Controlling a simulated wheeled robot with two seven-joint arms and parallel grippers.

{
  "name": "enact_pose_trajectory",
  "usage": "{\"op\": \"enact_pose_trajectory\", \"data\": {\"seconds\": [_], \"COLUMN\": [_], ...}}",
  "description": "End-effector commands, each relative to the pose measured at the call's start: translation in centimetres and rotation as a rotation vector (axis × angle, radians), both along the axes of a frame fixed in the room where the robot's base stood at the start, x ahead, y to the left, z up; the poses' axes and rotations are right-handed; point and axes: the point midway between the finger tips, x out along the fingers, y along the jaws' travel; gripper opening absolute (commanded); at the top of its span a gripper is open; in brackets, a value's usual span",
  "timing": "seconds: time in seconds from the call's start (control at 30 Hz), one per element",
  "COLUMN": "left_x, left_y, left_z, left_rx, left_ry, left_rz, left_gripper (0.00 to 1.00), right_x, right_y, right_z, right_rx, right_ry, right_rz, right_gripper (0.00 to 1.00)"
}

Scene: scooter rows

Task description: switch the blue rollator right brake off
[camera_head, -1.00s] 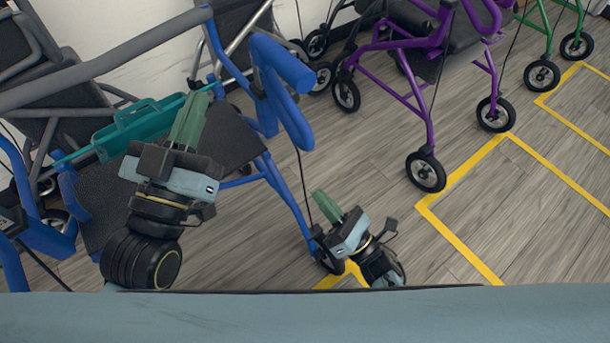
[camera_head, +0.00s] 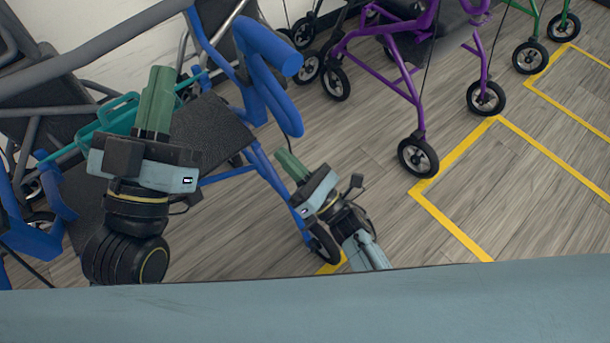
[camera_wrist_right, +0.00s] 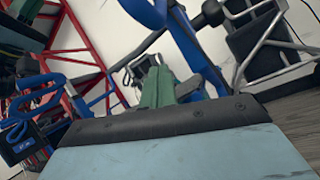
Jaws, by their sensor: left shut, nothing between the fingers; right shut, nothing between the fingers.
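The blue rollator (camera_head: 265,87) stands at the left in the head view, with a dark seat (camera_head: 205,135), a grey backrest bar and blue handle tubes. A teal tray-like item (camera_head: 108,118) lies at its seat. My left gripper (camera_head: 155,88) is shut and empty, its green fingers pointing up in front of the seat. My right gripper (camera_head: 287,160) is shut and empty, low beside the rollator's blue front leg. In the right wrist view its green fingers (camera_wrist_right: 158,85) point toward blue tubes (camera_wrist_right: 195,45). I cannot make out the right brake lever clearly.
A purple rollator (camera_head: 415,70) stands at the upper right, and a green one (camera_head: 540,22) beyond it. Yellow floor lines (camera_head: 455,160) mark bays. The wooden floor between the blue and purple rollators is clear. A red frame (camera_wrist_right: 75,30) shows in the right wrist view.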

Motion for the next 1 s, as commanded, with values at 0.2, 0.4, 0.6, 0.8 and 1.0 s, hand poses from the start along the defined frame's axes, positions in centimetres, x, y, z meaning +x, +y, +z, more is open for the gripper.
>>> {"op": "enact_pose_trajectory", "data": {"seconds": [0.2, 0.4, 0.6, 0.8, 1.0], "left_x": [0.0, 0.2, 0.3, 0.3, 0.7], "left_y": [0.0, -0.1, -0.1, -0.1, 0.0], "left_z": [0.1, -0.2, -0.4, -0.4, -1.3], "left_rx": [0.001, 0.011, 0.015, 0.015, 0.036], "left_ry": [0.004, 0.038, 0.049, 0.049, 0.113], "left_rz": [0.0, 0.0, 0.0, 0.0, 0.004], "left_gripper": [0.0, 0.0, 0.0, 0.0, 0.0], "right_x": [0.9, 0.4, 0.4, 0.4, 0.3], "right_y": [0.0, -1.3, -1.7, -1.7, -1.7], "right_z": [2.1, 3.2, 3.4, 3.4, 3.6], "right_rx": [-0.003, -0.001, 0.0, 0.0, -0.004], "right_ry": [0.0, 0.001, 0.002, 0.002, 0.009], "right_rz": [-0.001, 0.0, 0.0, 0.0, 0.0], "right_gripper": [0.0, 0.0, 0.0, 0.0, 0.0]}}
